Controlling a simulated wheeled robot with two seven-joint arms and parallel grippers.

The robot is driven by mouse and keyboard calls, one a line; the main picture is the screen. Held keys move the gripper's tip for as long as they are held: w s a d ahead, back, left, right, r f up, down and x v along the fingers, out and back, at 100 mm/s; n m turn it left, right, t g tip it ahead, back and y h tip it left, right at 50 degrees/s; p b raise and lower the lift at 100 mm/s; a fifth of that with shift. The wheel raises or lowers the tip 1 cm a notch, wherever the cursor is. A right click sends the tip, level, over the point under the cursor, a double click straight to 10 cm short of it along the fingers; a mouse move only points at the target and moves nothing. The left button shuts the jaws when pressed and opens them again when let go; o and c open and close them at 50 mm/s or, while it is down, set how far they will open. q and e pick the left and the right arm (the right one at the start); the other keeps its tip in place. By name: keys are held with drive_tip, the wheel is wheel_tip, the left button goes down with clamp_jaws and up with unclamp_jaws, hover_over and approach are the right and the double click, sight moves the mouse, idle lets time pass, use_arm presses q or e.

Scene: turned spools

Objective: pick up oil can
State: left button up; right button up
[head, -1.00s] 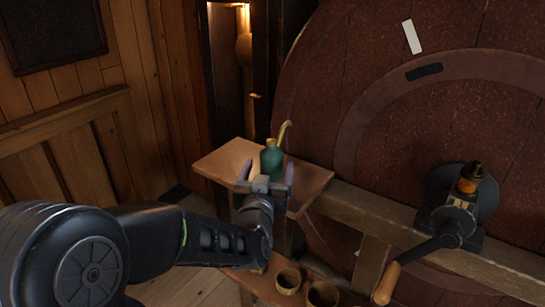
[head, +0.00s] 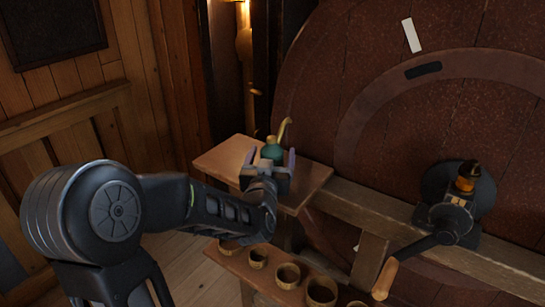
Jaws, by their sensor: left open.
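The oil can (head: 273,151) is teal green with a thin brass spout that rises to the upper right. It stands upright on a small wooden shelf (head: 220,158). My left gripper (head: 270,162) is in front of the can and open, with one finger to each side of it in the picture. The gripper hides the lower part of the can, so I cannot tell whether the fingers touch it. My right gripper is not in view.
A large red-brown wooden wheel (head: 430,130) fills the right side behind the shelf. A crank with a wooden handle (head: 386,278) juts out at the right. A lower shelf holds several wooden cups (head: 288,275). A wood-panelled wall (head: 60,120) is at the left.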

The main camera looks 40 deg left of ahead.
sight(272, 136)
use_arm(q)
drive_tip(key=c, duration=1.6)
wheel_tip(272, 136, up, 10)
drive_tip(key=shift+r, duration=0.1)
idle(0.5)
